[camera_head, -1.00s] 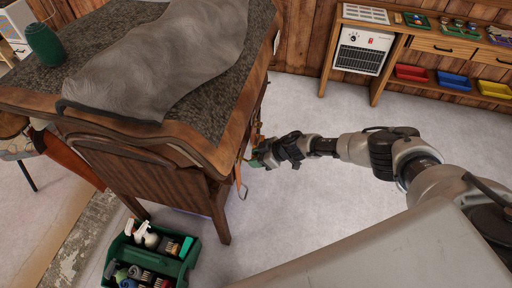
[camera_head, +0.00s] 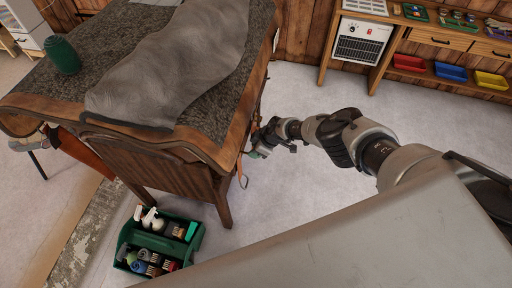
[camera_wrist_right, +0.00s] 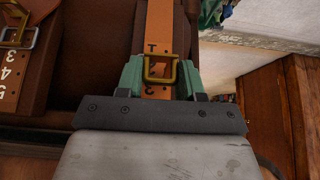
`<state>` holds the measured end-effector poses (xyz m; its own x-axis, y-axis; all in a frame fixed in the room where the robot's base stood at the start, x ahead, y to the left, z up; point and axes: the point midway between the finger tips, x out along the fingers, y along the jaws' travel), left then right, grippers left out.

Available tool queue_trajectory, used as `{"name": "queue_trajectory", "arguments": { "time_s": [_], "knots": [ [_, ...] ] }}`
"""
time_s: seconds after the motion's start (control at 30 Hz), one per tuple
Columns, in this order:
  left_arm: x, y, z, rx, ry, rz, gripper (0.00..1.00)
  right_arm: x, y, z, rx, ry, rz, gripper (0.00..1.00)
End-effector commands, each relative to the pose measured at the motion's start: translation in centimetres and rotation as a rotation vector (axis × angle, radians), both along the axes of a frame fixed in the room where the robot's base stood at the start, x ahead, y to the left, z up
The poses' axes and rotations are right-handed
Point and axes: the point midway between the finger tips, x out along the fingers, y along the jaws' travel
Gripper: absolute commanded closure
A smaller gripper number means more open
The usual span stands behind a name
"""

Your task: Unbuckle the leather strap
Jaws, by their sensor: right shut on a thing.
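The orange leather strap (camera_wrist_right: 160,28) with dark printed marks runs down through a square brass buckle (camera_wrist_right: 147,68) in the right wrist view. My right gripper (camera_wrist_right: 160,78) is shut on the buckle, with one green finger on each side of it. In the head view my right gripper (camera_head: 257,151) is at the right side of the wooden stand (camera_head: 150,160). A thin orange strap end (camera_head: 242,172) hangs there beside the stand's side. The buckle itself is too small to make out in the head view. My left gripper is out of view.
A second numbered strap with a brass buckle (camera_wrist_right: 20,36) lies to the left in the wrist view. A grey cover (camera_head: 170,75) and a green jar (camera_head: 62,55) are on the stand. A green grooming caddy (camera_head: 128,235) sits on the floor. Floor right of the stand is clear.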

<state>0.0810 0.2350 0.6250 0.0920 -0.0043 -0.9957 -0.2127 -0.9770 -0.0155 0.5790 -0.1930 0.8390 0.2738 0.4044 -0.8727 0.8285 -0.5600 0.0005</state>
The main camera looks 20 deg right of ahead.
Motion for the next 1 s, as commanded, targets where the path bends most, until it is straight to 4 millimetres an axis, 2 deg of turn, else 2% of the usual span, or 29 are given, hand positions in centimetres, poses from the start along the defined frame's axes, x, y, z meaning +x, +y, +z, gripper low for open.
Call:
{"name": "queue_trajectory", "arguments": {
  "time_s": [0.33,0.37,0.47,0.77,0.87,1.0],
  "knots": [
    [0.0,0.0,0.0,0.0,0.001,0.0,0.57,0.0,0.0,0.0,-0.001,0.0,0.0,0.86],
    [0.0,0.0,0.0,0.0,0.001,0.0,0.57,0.0,0.0,0.0,-0.001,0.0,0.0,0.58],
    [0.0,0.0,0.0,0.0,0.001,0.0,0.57,0.0,0.0,0.0,-0.001,0.0,0.0,0.43],
    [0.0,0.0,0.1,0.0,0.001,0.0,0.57,0.0,0.0,0.1,-0.001,0.001,0.0,0.42],
    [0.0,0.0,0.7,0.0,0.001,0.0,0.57,-0.2,-0.2,0.7,-0.001,0.001,0.0,0.42],
    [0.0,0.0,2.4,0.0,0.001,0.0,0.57,-0.6,-1.0,2.6,-0.001,0.001,0.0,0.42]
  ]
}}
